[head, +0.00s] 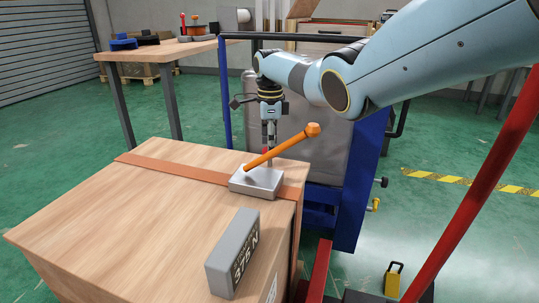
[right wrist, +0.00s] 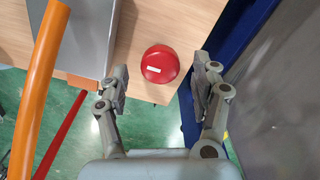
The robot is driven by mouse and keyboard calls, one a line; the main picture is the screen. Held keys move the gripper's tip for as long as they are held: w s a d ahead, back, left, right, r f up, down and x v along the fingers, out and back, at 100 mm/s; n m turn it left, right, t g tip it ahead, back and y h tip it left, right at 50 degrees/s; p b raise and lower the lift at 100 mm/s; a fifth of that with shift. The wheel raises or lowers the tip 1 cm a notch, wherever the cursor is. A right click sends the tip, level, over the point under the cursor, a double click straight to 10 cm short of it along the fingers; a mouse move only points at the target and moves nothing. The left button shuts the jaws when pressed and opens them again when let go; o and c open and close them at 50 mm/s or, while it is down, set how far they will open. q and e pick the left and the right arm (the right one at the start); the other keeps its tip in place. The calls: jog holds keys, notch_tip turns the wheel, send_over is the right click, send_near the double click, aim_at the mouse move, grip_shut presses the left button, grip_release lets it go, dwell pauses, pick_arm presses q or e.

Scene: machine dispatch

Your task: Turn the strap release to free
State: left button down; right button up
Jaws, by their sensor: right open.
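The strap release is a grey metal block (head: 257,181) with a long orange lever (head: 285,147), on an orange strap (head: 180,168) across a wooden crate (head: 130,215). The lever slants up to the right and ends in a knob. My right gripper (head: 268,145) is behind the lever, pointing down. In the right wrist view it (right wrist: 160,75) is open and empty. The lever (right wrist: 42,75) and block (right wrist: 72,35) lie left of its fingers there. A red round knob with a white mark (right wrist: 160,64) shows between the fingers, apparently below them. My left gripper is not in view.
A grey block marked 375 N (head: 233,262) stands on the crate's near right part. A blue-framed grey machine (head: 310,130) is close behind the crate. A wooden table (head: 165,52) with small items stands back left. Green floor is clear at left.

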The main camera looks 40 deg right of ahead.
jog(key=shift+f, duration=0.75)
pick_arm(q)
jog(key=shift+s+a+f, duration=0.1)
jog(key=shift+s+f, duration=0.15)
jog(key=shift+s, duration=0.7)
